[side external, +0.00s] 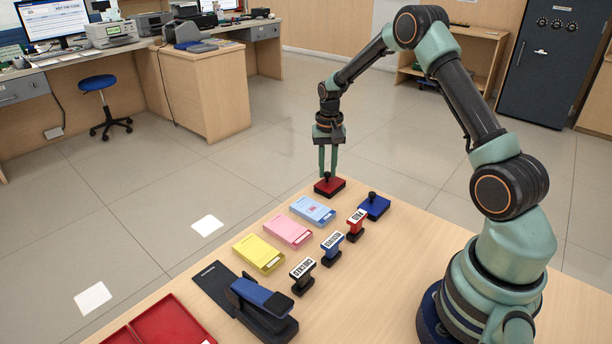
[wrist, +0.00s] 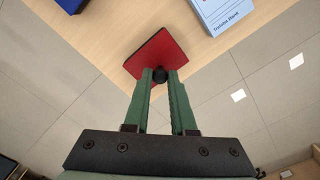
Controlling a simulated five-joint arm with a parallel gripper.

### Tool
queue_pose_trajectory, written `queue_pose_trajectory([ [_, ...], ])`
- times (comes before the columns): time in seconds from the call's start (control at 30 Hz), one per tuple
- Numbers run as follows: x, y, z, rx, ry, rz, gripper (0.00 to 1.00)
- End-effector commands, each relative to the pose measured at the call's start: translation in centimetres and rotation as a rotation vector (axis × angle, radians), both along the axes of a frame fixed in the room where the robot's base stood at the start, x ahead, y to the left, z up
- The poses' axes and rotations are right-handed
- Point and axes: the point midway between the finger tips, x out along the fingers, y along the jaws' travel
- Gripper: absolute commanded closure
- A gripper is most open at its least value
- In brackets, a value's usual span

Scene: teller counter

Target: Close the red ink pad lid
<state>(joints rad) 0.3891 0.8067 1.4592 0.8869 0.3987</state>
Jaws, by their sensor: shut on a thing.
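The red ink pad (side external: 330,188) sits near the far edge of the counter, with a small black knob on its lid. In the wrist view its red square face (wrist: 166,50) shows just beyond my fingertips, with a dark edge. My gripper (side external: 327,174) points straight down over the pad, its green fingers shut on the black knob (wrist: 160,75). The lid appears to lie flat over the pad. I cannot tell whether any gap remains between lid and base, and the fingers hide part of the top.
A blue ink pad (side external: 374,206) with a black knob stands nearby to the right. Blue (side external: 312,210), pink (side external: 288,231) and yellow (side external: 259,254) pads of slips lie in a row, beside several stamps (side external: 332,247). A stapler (side external: 262,307) and red tray (side external: 165,325) are at the front.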

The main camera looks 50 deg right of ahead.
Motion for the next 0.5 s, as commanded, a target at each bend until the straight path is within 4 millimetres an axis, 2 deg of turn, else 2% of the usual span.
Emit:
queue_pose_trajectory([
  [0.03,0.62,0.01,0.14,-0.008,-0.02,0.005,1.0],
  [0.07,0.64,0.01,0.14,-0.008,-0.021,0.005,0.69],
  [0.1,0.64,0.0,0.14,-0.008,-0.021,0.005,0.53],
  [0.13,0.63,0.0,0.14,-0.008,-0.02,0.005,0.46],
  [0.5,0.4,-0.02,0.39,-0.006,-0.014,0.003,0.46],
])
